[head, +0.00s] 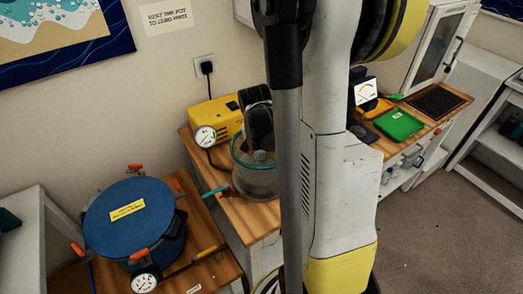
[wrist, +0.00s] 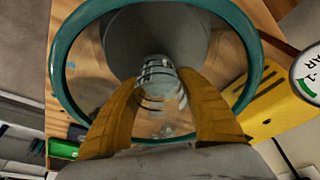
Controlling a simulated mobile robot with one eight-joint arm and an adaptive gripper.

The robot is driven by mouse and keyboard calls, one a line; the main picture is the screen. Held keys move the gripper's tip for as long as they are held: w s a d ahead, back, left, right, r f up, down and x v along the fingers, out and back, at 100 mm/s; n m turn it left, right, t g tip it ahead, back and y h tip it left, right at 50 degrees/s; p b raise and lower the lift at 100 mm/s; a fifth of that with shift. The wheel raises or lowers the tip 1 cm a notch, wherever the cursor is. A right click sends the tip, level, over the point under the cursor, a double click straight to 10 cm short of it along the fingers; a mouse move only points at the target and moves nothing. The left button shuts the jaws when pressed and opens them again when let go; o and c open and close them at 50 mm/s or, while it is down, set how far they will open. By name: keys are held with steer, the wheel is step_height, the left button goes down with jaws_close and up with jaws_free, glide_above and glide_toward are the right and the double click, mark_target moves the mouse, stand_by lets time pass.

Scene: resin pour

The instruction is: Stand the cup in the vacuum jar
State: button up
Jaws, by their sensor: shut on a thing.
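The vacuum jar (head: 256,178) is clear with a teal rim and stands on the wooden bench. In the wrist view its rim (wrist: 68,62) rings my gripper's fingers. The cup (wrist: 156,72) is small and clear with dark marking lines. My gripper (wrist: 160,84) is shut on the cup, with one yellow finger on each side. The cup shows within the jar's rim; whether its base touches the jar's floor cannot be told. In the head view my arm hides part of the jar, and the cup is not clearly visible.
A yellow pump (head: 215,121) with a gauge stands behind the jar on the left. A blue-lidded pot (head: 128,222) with orange clamps sits at the lower left. A green tray (head: 398,124) lies on the bench at the right.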

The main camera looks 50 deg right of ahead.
steer(key=shift+f+b, duration=0.55)
steer(key=shift+f, duration=0.4)
steer(key=shift+f+b, duration=0.5)
steer(key=o, duration=1.3)
steer(key=shift+c, duration=0.2)
steer(key=shift+r, duration=0.1)
step_height(320, 180, up, 12)
steer(key=p, duration=0.9)
steer(key=shift+r, duration=0.25)
steer(key=shift+a, duration=0.1)
